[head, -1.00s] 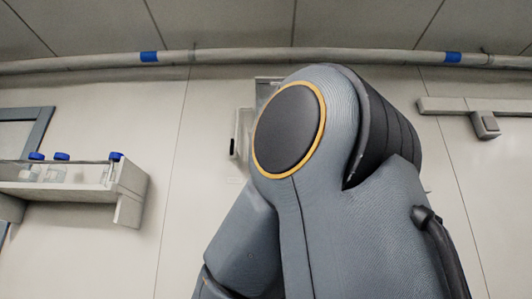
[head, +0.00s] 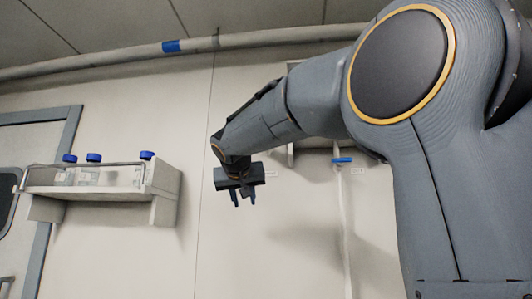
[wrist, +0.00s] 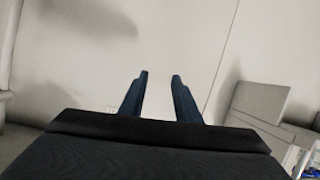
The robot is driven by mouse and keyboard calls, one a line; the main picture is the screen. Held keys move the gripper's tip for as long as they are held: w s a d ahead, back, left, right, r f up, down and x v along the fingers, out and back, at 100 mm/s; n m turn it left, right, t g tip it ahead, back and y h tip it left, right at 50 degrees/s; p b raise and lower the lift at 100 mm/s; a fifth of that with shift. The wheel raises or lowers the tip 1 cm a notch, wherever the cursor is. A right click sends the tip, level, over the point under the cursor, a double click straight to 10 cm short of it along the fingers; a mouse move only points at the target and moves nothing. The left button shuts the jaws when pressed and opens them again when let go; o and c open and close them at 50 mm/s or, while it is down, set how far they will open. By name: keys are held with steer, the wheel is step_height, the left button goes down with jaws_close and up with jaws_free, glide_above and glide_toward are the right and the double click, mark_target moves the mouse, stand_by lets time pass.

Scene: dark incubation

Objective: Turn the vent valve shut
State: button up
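A small blue handle (head: 342,160), which looks like the vent valve, sits across a thin vertical pipe (head: 344,215) on the back wall. It lies just below my forearm in the head view, and its exact turn is hard to read. My gripper (head: 244,204) hangs to the left of the valve, fingers pointing down, apart from it. In the wrist view my gripper (wrist: 160,75) shows two dark blue fingers with a clear gap and nothing between them. I cannot make out the valve in the wrist view.
A wall shelf (head: 162,210) with several blue-capped bottles (head: 93,170) stands left of my gripper; a shelf also shows at lower right in the wrist view (wrist: 260,100). A framed door (head: 62,150) is at far left. A large pipe (head: 115,63) runs along the top. The wall between shelf and valve is bare.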

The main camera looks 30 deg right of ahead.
steer(key=s+d+r+m+t+h+p, duration=0.1)
steer(key=s+r+m+h, duration=0.15)
steer(key=r, duration=0.85)
steer(key=s+d+r+m+t+h+p, duration=0.15)
steer(key=s+r, duration=0.25)
steer(key=r, duration=0.8)
steer(key=w+d+n+p, duration=0.1)
steer(key=w+d+p, duration=0.2)
steer(key=w, duration=0.3)
steer(key=shift+w+d+f+y, duration=0.25)
steer(key=shift+d+y, duration=0.15)
steer(key=shift+d, duration=0.4)
jaws_close()
